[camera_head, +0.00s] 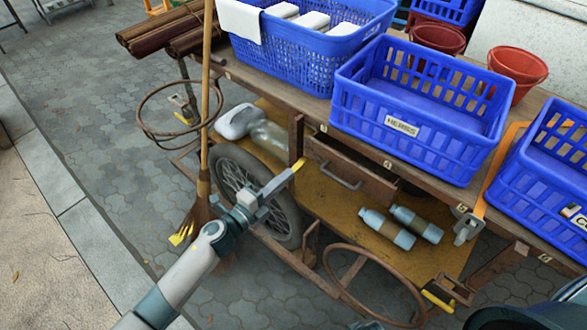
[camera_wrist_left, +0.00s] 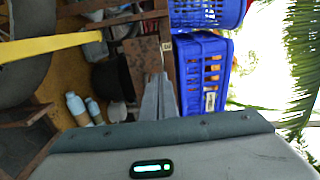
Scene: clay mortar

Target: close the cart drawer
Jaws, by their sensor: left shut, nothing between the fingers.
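The cart drawer (camera_head: 352,172) is a brown wooden box under the cart's tabletop, with a metal handle (camera_head: 340,180) on its front. It stands partly open, its front out from under the top edge. My left gripper (camera_head: 297,167) is shut and empty, just left of the drawer front in the head view; whether it touches is unclear. In the left wrist view, the shut fingers (camera_wrist_left: 158,92) overlap a brown panel (camera_wrist_left: 143,55) that looks like the drawer. My right gripper is not in view.
Blue crates (camera_head: 420,110) and red buckets (camera_head: 517,72) stand on the cart top. Two bottles (camera_head: 388,227) lie on the lower shelf (camera_head: 340,215). A broom (camera_head: 204,150) stands left of the wheel (camera_head: 255,190). Paving left of the cart is mostly free.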

